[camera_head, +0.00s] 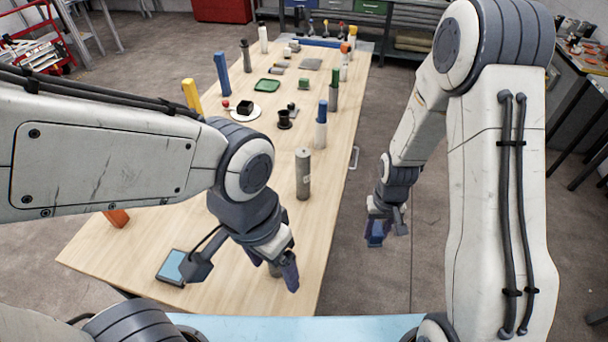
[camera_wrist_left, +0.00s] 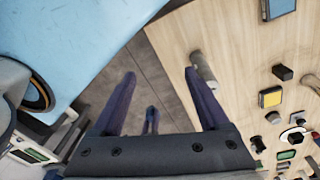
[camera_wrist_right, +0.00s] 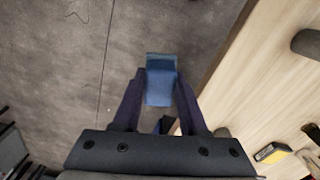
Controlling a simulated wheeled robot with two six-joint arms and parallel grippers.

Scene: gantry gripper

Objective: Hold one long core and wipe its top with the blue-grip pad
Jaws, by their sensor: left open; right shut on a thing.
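A grey long core (camera_head: 303,175) stands upright near the table's right edge. In the left wrist view the grey core (camera_wrist_left: 203,70) is beside the right-hand finger, not between the fingers. My left gripper (camera_head: 286,270) is open and empty, at the table's near right side, in front of the core in the head view. My right gripper (camera_head: 377,232) is shut on the blue-grip pad (camera_wrist_right: 160,85), held over the floor right of the table. A blue-and-white core (camera_head: 320,128) and a green-topped core (camera_head: 333,95) stand further back.
The wooden table (camera_head: 235,210) holds a blue-topped block (camera_head: 175,267) at front left, a dark cup (camera_head: 284,119), a white plate (camera_head: 243,114) and a green tray (camera_head: 267,86). A yellow post (camera_head: 192,96) stands on the left.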

